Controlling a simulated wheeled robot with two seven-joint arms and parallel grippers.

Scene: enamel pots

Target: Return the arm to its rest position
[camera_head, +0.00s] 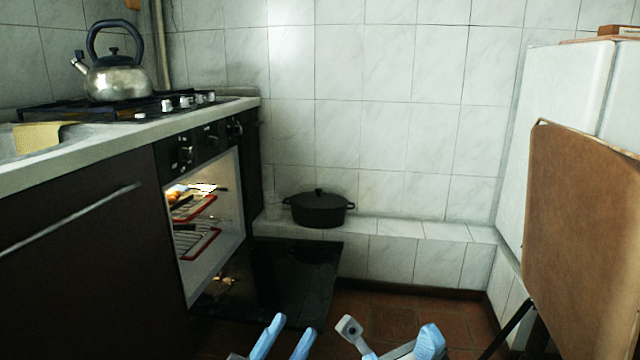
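My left gripper (285,336) shows at the bottom edge of the head view. Its two light-blue fingers stand apart with nothing between them, so it is open and empty. Its tips overlap the front edge of the lowered oven door in the picture. My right gripper (426,342) is at the bottom edge to its right, with light-blue and grey parts showing. It is cut off by the frame, and I cannot tell how far its fingers are apart. Most of both arms is out of view.
The oven door (290,270) hangs open into the floor space, with lit racks (195,240) inside. A black pot (319,209) sits on the tiled ledge (400,229). A kettle (119,78) stands on the hob (150,107). A folded brown board (582,210) stands at right.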

